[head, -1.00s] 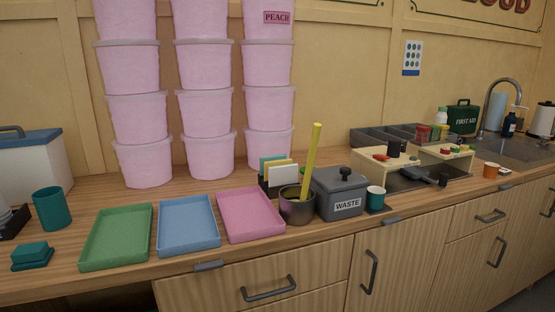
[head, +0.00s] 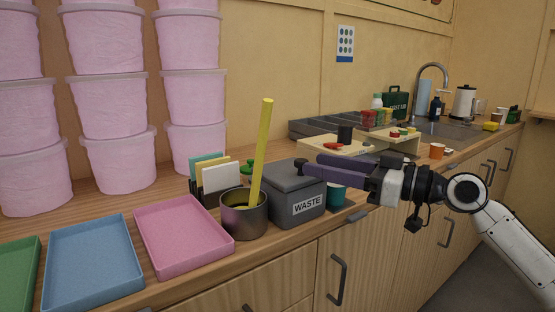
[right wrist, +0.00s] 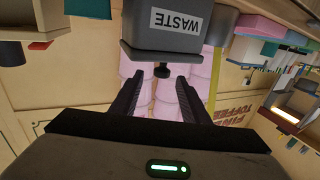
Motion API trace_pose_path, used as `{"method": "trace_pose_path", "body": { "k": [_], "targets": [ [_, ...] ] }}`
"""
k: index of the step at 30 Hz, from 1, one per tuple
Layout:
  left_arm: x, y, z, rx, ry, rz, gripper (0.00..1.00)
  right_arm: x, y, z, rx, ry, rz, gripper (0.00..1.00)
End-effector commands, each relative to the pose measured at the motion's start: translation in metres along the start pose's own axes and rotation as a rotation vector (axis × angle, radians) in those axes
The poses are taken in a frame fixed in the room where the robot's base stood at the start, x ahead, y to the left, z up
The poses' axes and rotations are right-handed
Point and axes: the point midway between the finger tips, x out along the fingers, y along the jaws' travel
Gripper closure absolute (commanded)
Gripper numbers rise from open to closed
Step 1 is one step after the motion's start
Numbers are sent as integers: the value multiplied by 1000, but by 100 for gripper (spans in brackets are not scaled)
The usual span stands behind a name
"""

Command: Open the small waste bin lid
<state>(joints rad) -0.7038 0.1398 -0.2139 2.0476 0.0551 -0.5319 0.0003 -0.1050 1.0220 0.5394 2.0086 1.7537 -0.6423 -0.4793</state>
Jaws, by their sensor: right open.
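The small grey waste bin (head: 298,205) stands on the counter, marked WASTE, with its lid (head: 285,178) shut. In the right wrist view the bin (right wrist: 165,38) appears upside down. The lid's dark knob (right wrist: 162,71) shows there between the fingers and just ahead of their tips, with gaps on both sides. My right gripper (head: 312,166) is open and empty, reaching in from the right over the bin's lid; it also shows in the right wrist view (right wrist: 161,82). In the head view its fingers largely hide the knob. My left gripper is not in view.
A dark pot (head: 244,220) with a yellow stick (head: 262,150) stands close left of the bin. A teal cup (head: 336,195) is just right of it, beneath my arm. A card holder (head: 213,180) and pink tray (head: 182,235) lie left. A wooden stand (head: 340,147) is behind.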

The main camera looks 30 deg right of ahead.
Motion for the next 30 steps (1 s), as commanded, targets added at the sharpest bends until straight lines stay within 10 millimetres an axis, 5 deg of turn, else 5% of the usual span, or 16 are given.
{"method": "trace_pose_path", "body": {
  "k": [21,30],
  "targets": [
    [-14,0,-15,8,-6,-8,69,83,2,-2,4,2,3,58],
    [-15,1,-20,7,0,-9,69,97,1,1,1,-1,3,58]
  ]
}}
